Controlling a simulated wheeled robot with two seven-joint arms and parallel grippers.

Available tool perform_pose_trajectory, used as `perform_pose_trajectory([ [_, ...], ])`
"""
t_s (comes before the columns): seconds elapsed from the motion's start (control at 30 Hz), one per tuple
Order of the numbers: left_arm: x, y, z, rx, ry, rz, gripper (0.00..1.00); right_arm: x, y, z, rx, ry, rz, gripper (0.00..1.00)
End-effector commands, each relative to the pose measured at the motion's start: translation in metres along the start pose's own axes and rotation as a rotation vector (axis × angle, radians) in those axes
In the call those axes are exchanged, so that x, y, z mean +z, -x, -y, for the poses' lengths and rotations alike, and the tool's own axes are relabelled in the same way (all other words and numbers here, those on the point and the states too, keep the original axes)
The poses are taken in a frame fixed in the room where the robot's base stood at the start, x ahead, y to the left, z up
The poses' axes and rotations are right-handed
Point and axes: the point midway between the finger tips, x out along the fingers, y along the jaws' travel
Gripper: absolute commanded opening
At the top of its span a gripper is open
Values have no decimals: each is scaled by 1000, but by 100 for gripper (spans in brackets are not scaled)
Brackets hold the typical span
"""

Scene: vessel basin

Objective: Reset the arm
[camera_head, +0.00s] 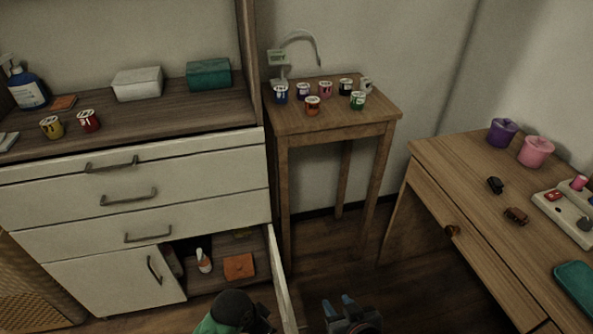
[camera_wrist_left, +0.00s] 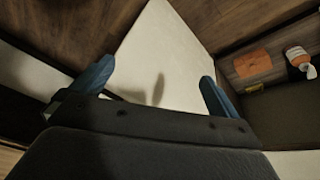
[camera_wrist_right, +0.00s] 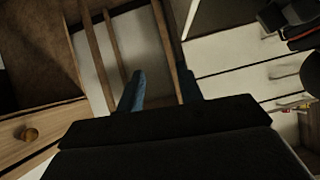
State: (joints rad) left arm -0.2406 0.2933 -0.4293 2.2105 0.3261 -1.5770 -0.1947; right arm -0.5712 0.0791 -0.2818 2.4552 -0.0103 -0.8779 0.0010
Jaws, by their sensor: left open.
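My right gripper (camera_head: 338,303) shows at the bottom centre of the head view, over the floor. In the right wrist view its two blue fingers (camera_wrist_right: 160,90) stand apart, with nothing between them. In the left wrist view my left gripper (camera_wrist_left: 155,88) has its blue fingers wide apart and empty. Beyond them is a pale panel that looks like the open cabinet door (camera_wrist_left: 165,60). In the head view the left gripper is mostly hidden at the bottom edge, beside that door (camera_head: 283,285).
The white cabinet (camera_head: 80,215) has an open lower compartment holding a bottle (camera_head: 204,261) and an orange box (camera_head: 239,266). A small wooden table (camera_head: 330,127) bears several cups. A wooden desk (camera_head: 450,180) stands at right. Floor between (camera_head: 345,240) is clear.

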Motion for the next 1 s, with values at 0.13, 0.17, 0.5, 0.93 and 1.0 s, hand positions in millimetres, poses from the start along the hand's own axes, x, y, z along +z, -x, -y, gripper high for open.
perform_pose_trajectory([
  [0.13,5,55,-22,-13,116,-10,100,-1,27,-1,6,-16,176,36],
  [0.17,8,63,-25,-19,142,-10,100,1,31,-2,6,-19,212,36],
  [0.5,44,163,-54,-86,423,10,100,20,98,-3,7,-58,614,36],
  [0.93,67,197,-61,-128,544,32,100,33,129,-3,2,-75,785,36],
  [1.0,66,197,-61,-128,543,32,100,33,129,-3,2,-75,784,36],
])
